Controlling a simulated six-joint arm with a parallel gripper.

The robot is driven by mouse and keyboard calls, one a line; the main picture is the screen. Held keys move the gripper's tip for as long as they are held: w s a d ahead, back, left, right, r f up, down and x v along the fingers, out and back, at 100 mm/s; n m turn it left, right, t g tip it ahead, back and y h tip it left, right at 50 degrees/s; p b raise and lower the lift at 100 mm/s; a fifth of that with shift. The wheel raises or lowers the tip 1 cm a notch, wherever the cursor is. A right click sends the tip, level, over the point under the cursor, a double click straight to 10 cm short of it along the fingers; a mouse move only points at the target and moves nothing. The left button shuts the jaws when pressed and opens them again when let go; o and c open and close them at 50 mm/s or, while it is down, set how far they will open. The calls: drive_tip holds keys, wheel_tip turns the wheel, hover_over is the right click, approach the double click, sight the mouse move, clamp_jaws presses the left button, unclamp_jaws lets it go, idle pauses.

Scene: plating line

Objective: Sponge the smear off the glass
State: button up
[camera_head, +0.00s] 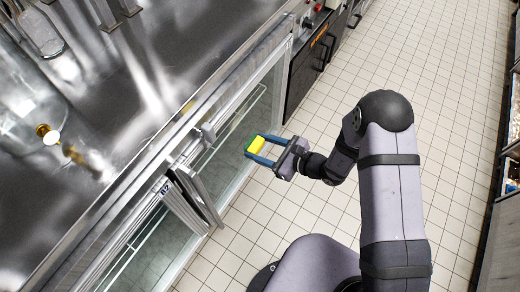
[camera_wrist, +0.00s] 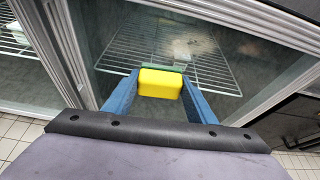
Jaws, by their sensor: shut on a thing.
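My gripper (camera_head: 255,149) is shut on a yellow sponge (camera_head: 258,144) with a green side. In the wrist view, the sponge (camera_wrist: 160,84) sits between the blue fingers, its green side facing away from me toward the glass door (camera_wrist: 118,45). In the head view the glass door (camera_head: 262,103) is part of the under-counter cabinet, and the sponge is in front of it. I cannot tell whether it touches the glass. A pale patch (camera_wrist: 187,47) shows above the sponge in the wrist view; whether it is on the glass or behind it is unclear.
A steel counter (camera_head: 120,75) runs above the glass doors, with a brass-coloured object (camera_head: 46,133) on it. A door edge with handles (camera_head: 190,190) stands to the left of my gripper. Dark appliances (camera_head: 312,55) stand beyond. The tiled floor (camera_head: 400,50) is clear.

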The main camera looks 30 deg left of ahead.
sight(250, 141)
drive_tip(key=shift+a+b, duration=0.35)
drive_tip(key=shift+a, duration=2.55)
drive_tip(key=shift+a+b, duration=0.35)
drive_tip(key=shift+a, duration=0.65)
drive_tip(key=shift+w+d+b, duration=0.15)
drive_tip(key=shift+w+b, duration=0.6)
drive_tip(key=shift+w, duration=1.15)
drive_tip(key=shift+w+b, duration=0.7)
drive_tip(key=shift+w, duration=0.7)
drive_tip(key=shift+w+a, duration=0.2)
drive_tip(key=shift+w, duration=0.35)
drive_tip(key=shift+r, duration=0.1)
drive_tip(key=shift+w, duration=0.1)
